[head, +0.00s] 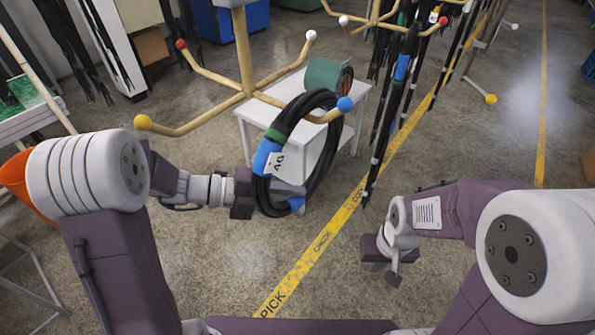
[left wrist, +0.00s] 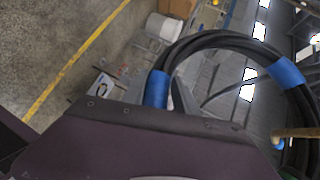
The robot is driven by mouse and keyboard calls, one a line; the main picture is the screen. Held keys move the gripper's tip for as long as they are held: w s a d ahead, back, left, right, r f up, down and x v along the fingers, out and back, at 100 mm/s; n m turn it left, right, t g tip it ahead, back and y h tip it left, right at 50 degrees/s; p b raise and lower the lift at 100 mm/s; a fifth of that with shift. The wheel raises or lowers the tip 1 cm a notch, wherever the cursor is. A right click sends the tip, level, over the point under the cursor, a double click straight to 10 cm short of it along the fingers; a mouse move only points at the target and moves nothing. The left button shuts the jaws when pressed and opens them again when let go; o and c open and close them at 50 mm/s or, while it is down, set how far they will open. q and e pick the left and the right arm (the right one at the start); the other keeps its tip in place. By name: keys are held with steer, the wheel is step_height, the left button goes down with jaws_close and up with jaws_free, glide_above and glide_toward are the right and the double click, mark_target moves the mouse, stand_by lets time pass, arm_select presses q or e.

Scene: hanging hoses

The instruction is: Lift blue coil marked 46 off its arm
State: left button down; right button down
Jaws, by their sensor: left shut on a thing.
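The blue coil (head: 268,157) is a ring of black hose with blue bands, a green band and a white tag, whose marking is hard to read. It hangs upright at the wooden arm with the blue ball tip (head: 345,104); I cannot tell whether the arm still bears it. My left gripper (head: 288,190) is shut on the coil's lower part. In the left wrist view the coil (left wrist: 215,40) arches above the gripper, and the blue ball (left wrist: 279,143) shows near its right side. My right gripper (head: 391,266) hangs low over the floor, away from the coil; its fingers are unclear.
The stand's other arms have yellow (head: 142,122), red (head: 181,44) and white (head: 311,36) tips. A white table (head: 243,128) with a green roll (head: 321,75) stands behind the coil. Dark hoses (head: 392,110) hang to its right.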

arm_select(q)
steer(key=shift+r, duration=0.35)
steer(key=r, duration=0.3)
steer(key=shift+d+r, duration=0.2)
steer(key=shift+r, duration=0.1)
steer(key=s+d+r, duration=0.6)
steer(key=s+d, duration=0.1)
steer(key=d, duration=0.1)
steer(key=shift+s+d+r+b, duration=0.15)
steer(key=shift+d+r+b, duration=0.15)
steer(key=shift+d+r, duration=0.05)
steer(key=c, duration=1.8)
jaws_free()
jaws_close()
